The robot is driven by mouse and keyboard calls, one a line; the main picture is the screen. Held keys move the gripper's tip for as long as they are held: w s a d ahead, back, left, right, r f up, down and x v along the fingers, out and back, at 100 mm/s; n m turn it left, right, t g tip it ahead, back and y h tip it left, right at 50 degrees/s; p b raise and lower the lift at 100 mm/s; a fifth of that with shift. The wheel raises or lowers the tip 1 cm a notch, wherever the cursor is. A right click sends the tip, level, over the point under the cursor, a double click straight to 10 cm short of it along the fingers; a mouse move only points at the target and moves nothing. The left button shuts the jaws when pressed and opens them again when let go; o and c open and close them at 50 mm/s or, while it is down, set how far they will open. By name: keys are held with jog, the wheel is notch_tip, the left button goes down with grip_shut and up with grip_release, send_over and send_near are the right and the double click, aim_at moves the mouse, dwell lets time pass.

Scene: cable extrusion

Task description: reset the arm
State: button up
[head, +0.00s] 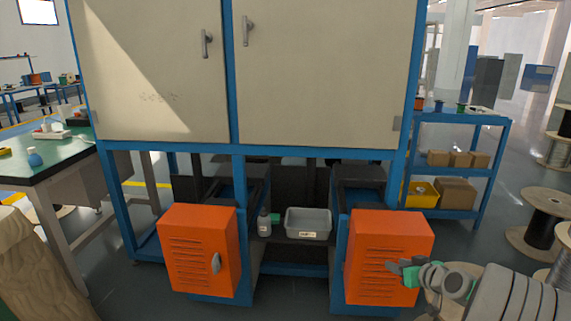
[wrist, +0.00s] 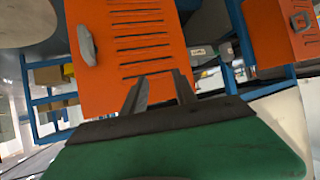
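My gripper (head: 396,269) is at the lower right of the head view, in front of the right orange cabinet door (head: 380,240). In the wrist view my gripper (wrist: 160,92) shows two dark fingers standing apart with nothing between them, above its green body. An orange slotted panel (wrist: 130,50) with a grey handle (wrist: 87,45) fills the space beyond the fingers. Whether the fingertips touch the panel cannot be told. In the head view the arm covers the lower right part of the right door, and its handle is not clearly visible.
The left orange door (head: 200,250) has a grey handle. A grey bin (head: 308,224) and a bottle (head: 264,222) stand on the low shelf between the doors. A blue rack (head: 462,165) with boxes stands right, near cable spools (head: 543,215). A green-topped table (head: 45,155) stands left.

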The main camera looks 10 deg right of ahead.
jog(key=s+a+r+n+g+p, duration=0.1)
jog(key=s+a+r+g+p, duration=0.2)
jog(key=a+r+p, duration=0.7)
jog(key=s+a+r+g+p, duration=0.3)
jog(key=a+r+p, duration=0.3)
jog(key=a+r, duration=0.65)
jog(key=s+a+r+g+p, duration=0.1)
jog(key=s+a+r+p, duration=0.3)
jog(key=s+r+p, duration=0.2)
jog(key=s+a+r+m+g+p, duration=0.1)
jog(key=s+a+r+g+p, duration=0.1)
jog(key=s+a+r+p, duration=0.2)
jog(key=s+r+p, duration=0.3)
jog(key=s+r, duration=0.1)
jog(key=s, duration=0.3)
jog(key=shift+s+h, duration=0.2)
jog(key=shift+h, duration=0.2)
